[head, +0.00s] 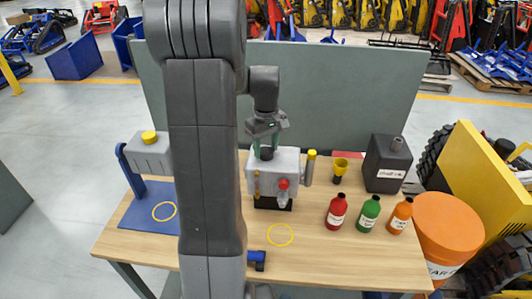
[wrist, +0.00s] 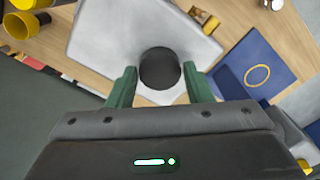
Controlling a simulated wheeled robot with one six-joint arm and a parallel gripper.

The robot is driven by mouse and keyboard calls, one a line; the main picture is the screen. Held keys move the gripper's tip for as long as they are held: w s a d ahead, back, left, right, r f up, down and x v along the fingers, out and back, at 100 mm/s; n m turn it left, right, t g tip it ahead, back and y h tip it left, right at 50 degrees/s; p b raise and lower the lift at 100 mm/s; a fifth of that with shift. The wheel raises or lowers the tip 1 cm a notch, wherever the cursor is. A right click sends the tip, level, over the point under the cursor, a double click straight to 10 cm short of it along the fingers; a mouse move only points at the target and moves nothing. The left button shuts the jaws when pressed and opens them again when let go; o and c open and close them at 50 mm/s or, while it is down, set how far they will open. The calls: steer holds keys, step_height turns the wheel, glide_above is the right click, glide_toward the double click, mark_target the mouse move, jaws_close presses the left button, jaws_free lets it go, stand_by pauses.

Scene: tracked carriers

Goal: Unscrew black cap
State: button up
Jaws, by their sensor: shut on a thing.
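The black cap (head: 267,154) sits on top of the grey machine block (head: 258,178) on the workbench. In the wrist view the cap (wrist: 160,66) is a round dark disc above the pale block top (wrist: 110,35). My gripper (head: 267,142) points down over the block, with its green fingers one on each side of the cap. In the wrist view my gripper (wrist: 160,80) has the cap between its fingertips and is shut on it. The threads under the cap are hidden.
Red (head: 337,211), green (head: 368,214) and orange (head: 399,216) bottles stand right of the block. A dark canister (head: 386,165) and a yellow cup (head: 340,167) stand behind them. A yellow ring (head: 280,235) marks bare wood in front. A blue mat (head: 140,214) lies left.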

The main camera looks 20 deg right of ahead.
steer(key=n, duration=0.3)
steer(key=shift+n, duration=0.4)
steer(key=n, duration=0.9)
steer(key=shift+n, duration=0.4)
steer(key=n, duration=0.4)
steer(key=shift+n, duration=0.4)
steer(key=n, duration=0.5)
steer(key=shift+f, duration=0.1)
